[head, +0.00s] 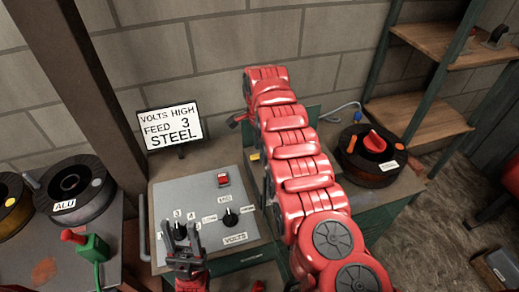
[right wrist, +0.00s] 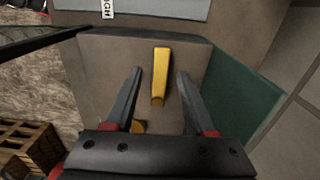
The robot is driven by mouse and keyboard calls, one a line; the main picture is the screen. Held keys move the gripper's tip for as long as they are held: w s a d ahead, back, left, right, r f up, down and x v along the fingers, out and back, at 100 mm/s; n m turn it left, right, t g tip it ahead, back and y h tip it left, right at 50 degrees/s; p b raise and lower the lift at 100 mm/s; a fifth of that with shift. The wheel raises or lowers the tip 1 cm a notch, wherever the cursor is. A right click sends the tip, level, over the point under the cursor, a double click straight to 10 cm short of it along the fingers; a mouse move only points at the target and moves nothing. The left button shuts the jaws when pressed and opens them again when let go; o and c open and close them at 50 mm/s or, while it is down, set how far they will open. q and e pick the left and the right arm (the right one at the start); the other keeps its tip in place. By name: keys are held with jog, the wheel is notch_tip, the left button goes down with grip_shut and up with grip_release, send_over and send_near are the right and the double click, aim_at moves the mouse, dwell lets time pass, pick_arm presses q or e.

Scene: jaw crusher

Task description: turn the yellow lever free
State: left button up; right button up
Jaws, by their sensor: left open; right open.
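The yellow lever (right wrist: 161,72) shows in the right wrist view as a narrow bar against a brown-grey surface, pointing toward the camera. My right gripper (right wrist: 160,80) is open, with one dark finger on each side of the lever and a visible gap on both sides. I cannot tell how deep the lever reaches between the fingers. A smaller yellow piece (right wrist: 138,127) shows lower, partly hidden by the gripper. In the head view my red right arm hides most of that area; only a small yellow patch (head: 255,156) shows beside it. My left gripper (head: 184,238) is open over the front of the grey control panel (head: 205,258).
The panel has dark knobs (head: 231,217) and a red switch (head: 223,180). Behind it stands a sign (head: 172,127) reading VOLTS HIGH, FEED 3, STEEL. Wire spools stand left (head: 75,190) and right (head: 370,172).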

jog(key=shift+a+f, duration=0.1)
jog(key=shift+f, duration=0.4)
grip_shut()
dwell(1.2)
